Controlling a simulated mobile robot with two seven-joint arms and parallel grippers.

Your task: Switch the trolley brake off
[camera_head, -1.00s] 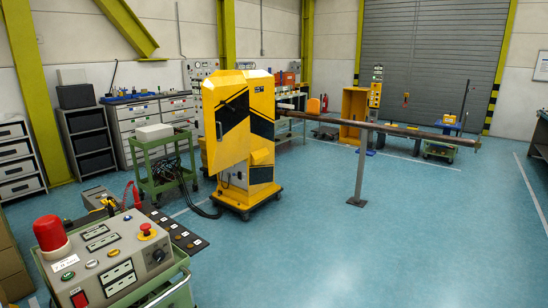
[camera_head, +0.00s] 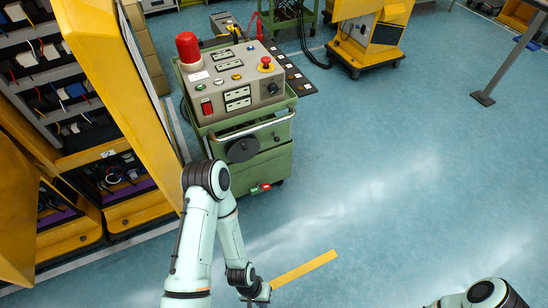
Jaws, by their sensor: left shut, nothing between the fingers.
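The green trolley (camera_head: 246,148) stands at upper centre-left in the head view, with a grey control box on top. Low on its front, near the floor, is a small part with green and red ends (camera_head: 260,188), which may be the brake; its setting is too small to tell. My left gripper (camera_head: 260,294) is at the bottom edge, low in front of the trolley and well apart from it. It is shut and empty. Part of my right arm shows at the bottom right; its gripper is out of view.
The control box (camera_head: 236,82) carries a red beacon (camera_head: 188,48) and a red emergency button (camera_head: 265,64). An open yellow cabinet (camera_head: 120,90) with wiring stands left of the trolley. A yellow strip (camera_head: 304,269) lies beyond my left gripper.

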